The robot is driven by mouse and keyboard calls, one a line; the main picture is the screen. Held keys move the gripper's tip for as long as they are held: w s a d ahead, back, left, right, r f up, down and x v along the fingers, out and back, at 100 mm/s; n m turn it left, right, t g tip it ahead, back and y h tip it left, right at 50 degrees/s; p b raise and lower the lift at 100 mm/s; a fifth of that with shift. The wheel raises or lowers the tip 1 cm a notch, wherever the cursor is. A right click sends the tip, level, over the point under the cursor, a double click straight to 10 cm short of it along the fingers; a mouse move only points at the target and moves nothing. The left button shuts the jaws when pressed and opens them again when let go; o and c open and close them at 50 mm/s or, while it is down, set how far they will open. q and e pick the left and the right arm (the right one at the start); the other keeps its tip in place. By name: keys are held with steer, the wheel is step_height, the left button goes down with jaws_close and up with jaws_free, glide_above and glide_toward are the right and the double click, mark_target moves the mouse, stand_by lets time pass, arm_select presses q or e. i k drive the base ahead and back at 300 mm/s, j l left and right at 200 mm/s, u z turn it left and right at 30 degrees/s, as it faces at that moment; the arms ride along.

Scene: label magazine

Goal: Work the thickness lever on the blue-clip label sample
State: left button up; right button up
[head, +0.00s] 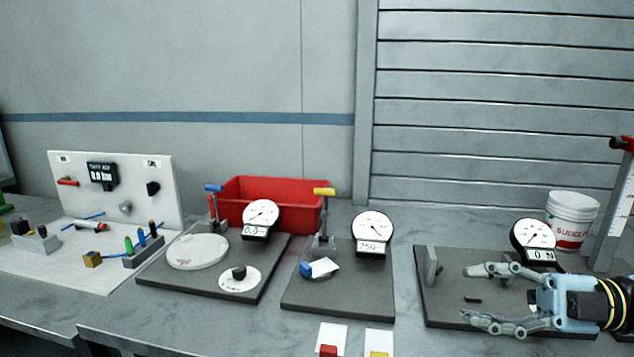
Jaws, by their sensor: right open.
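The blue-clip label sample (323,266) lies on the middle gauge station's dark base (338,297). Its blue clip is at the left end and its white label points right, below the press post. The thickness lever (324,191) has a yellow handle and stands up above this station. The round dial gauge (372,228) beside it has a small display that seems to read 750. My right gripper (477,292) comes in from the right, open and empty, over the right-hand station, well apart from the lever and the sample. My left gripper is not in view.
The right-hand station (436,310) with another dial lies under my right gripper. Red-clip (329,338) and yellow-clip (378,341) samples lie at the front. A blue-handled station (197,250) stands left, a red bin (275,190) behind, a white bucket (571,217) at right.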

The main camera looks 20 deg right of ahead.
mark_target(324, 192)
steer(key=i, duration=1.15)
